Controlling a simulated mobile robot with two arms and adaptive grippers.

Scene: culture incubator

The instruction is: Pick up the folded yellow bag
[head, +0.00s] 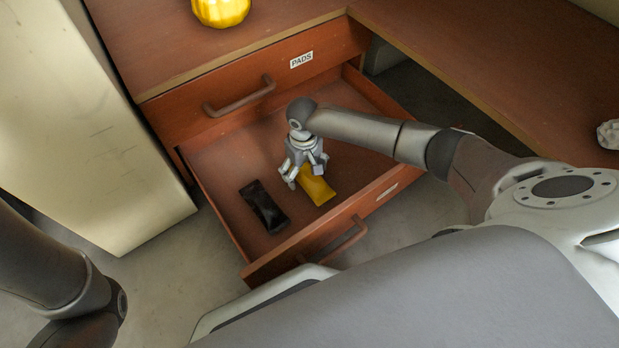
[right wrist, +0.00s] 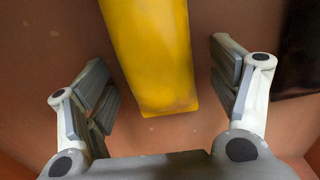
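The folded yellow bag (head: 318,188) lies flat on the floor of the open drawer, to the right of a folded black bag (head: 264,207). My right gripper (head: 305,182) reaches down into the drawer over the yellow bag and hides part of it. In the right wrist view, the yellow bag (right wrist: 152,55) lies between the two spread fingers of my right gripper (right wrist: 165,95), with a gap on each side. That gripper is open and empty. My left gripper is not in view; only part of my left arm shows at the lower left.
The open drawer (head: 220,165) has low walls around the bags and a front handle (head: 345,240). Above it is a closed drawer labelled PADS (head: 301,60). A yellow round object (head: 221,10) stands on the counter. A pale cabinet (head: 85,130) stands at left.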

